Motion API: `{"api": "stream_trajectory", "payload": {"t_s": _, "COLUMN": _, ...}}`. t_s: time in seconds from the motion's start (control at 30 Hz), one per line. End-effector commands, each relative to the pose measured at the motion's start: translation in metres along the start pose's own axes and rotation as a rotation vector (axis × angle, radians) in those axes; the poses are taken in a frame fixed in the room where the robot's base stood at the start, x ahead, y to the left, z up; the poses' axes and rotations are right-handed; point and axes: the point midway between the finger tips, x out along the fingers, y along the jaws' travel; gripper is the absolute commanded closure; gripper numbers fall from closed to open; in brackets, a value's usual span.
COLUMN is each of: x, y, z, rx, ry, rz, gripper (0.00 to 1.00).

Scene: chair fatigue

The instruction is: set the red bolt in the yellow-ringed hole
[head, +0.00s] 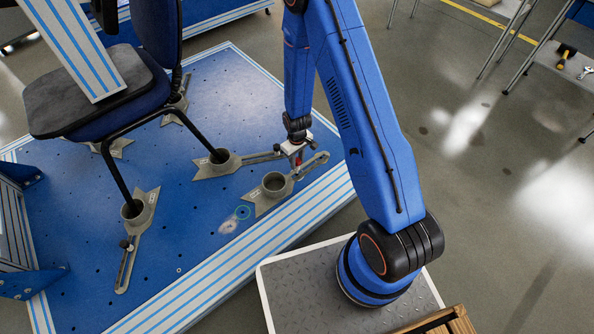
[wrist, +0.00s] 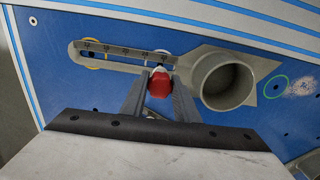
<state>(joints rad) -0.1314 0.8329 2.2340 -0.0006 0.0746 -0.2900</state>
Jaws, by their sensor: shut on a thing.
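My gripper (head: 297,158) is shut on the red bolt (wrist: 160,83), whose red head shows between the two fingers in the wrist view. The bolt is above or beside the slotted arm (wrist: 115,53) of a grey foot clamp with a round cup (wrist: 225,82). In the wrist view, a yellow ring (wrist: 90,67) shows partly from under the slotted arm, left of the bolt. The slotted arm covers much of it. Another pale ring (wrist: 163,53) lies just beyond the bolt. The bolt's lower end is hidden, and I cannot tell whether it touches the clamp.
A teal ring (wrist: 275,90) marks the blue plate (head: 210,265) beside a pale worn patch (head: 228,227). The office chair (head: 95,90) stands with its legs in other grey clamps (head: 218,165). Striped rails edge the plate.

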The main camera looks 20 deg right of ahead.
Motion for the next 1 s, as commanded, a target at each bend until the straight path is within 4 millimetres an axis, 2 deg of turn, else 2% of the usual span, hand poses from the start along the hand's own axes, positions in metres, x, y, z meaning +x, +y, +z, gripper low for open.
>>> {"api": "stream_trajectory", "payload": {"t_s": 0.67, "x": -0.007, "y": 0.000, "z": 0.000, "rx": 0.000, "ry": 0.000, "rz": 0.000, "gripper": 0.92}}
{"api": "stream_trajectory", "payload": {"t_s": 1.0, "x": -0.028, "y": 0.000, "z": 0.000, "rx": 0.000, "ry": 0.001, "rz": 0.000, "gripper": 0.92}}
